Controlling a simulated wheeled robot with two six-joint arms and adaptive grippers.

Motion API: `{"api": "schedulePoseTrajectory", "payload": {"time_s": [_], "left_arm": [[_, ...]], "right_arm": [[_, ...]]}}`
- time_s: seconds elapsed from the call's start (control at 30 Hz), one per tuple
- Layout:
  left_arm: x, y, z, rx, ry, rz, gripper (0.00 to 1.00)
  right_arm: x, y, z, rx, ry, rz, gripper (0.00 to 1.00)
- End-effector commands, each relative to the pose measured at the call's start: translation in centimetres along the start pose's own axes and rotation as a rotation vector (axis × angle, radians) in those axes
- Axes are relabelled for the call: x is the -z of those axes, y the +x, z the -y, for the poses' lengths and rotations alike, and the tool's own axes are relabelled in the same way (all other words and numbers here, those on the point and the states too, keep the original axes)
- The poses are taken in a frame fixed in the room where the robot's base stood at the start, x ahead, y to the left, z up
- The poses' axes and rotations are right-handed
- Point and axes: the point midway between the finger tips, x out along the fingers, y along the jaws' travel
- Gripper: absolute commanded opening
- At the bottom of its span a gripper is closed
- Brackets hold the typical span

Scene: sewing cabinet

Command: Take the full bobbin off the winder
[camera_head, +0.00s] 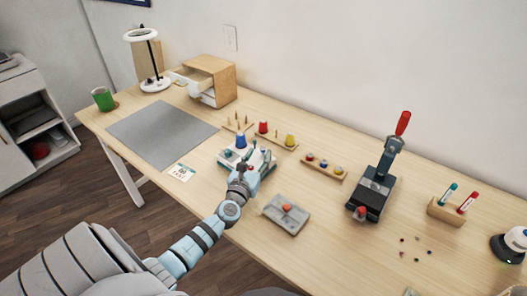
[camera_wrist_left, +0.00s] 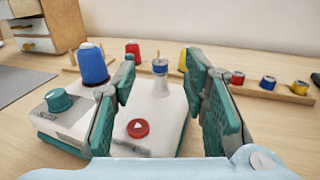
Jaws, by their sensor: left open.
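The winder is a white box with a teal base. It shows in the left wrist view (camera_wrist_left: 160,105) and partly behind my gripper in the head view (camera_head: 229,158). It carries a blue thread spool (camera_wrist_left: 92,64), a teal knob (camera_wrist_left: 59,100) and a red button (camera_wrist_left: 138,128). A small bobbin with a blue band (camera_wrist_left: 160,67) stands upright at its far right on a pale post. My left gripper (camera_head: 250,158) is open above the winder. In the left wrist view its teal fingers frame the bobbin, which appears farther off between them; nothing is held. My right gripper is not in view.
Behind the winder are spool racks with a red spool (camera_head: 263,127) and a yellow spool (camera_head: 289,140). A bobbin rack (camera_head: 324,170) stands to the right. A grey tin with a red knob (camera_head: 285,216) is front right, and a black press (camera_head: 374,190) farther right. A grey mat (camera_head: 160,132) lies left.

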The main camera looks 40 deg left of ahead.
Motion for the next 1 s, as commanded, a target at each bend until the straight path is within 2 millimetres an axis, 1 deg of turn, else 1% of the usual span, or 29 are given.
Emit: {"api": "schedulePoseTrajectory", "payload": {"time_s": [0.03, 0.13, 0.33, 0.37, 0.4, 0.57, 0.87, 0.93, 1.0], "left_arm": [[0.3, 1.0, 0.0, -0.001, 0.0, 0.001, 0.4], [0.2, 2.4, 0.1, 0.001, 0.0, 0.001, 0.4], [0.1, 2.6, 0.1, 0.002, 0.0, -0.001, 0.4], [0.1, 2.6, 0.1, 0.002, 0.0, -0.001, 0.37], [0.1, 2.6, 0.1, 0.002, 0.0, -0.001, 0.31], [0.1, 2.6, 0.1, 0.002, 0.0, -0.001, 0.09], [0.1, 2.5, 0.1, 0.002, 0.0, -0.001, 0.08], [-0.2, 2.5, 0.1, 0.002, 0.0, -0.001, 0.08], [-1.1, 2.5, 0.1, 0.002, -0.001, 0.0, 0.08]], "right_arm": [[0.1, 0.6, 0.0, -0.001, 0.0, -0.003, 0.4], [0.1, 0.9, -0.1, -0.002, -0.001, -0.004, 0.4], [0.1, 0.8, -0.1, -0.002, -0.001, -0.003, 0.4], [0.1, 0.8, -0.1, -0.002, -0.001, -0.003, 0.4], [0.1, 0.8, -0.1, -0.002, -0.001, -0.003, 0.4], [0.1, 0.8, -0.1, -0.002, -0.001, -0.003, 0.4], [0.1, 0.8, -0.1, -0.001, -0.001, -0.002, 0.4], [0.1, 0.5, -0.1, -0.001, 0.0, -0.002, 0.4], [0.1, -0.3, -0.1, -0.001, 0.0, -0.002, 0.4]]}}
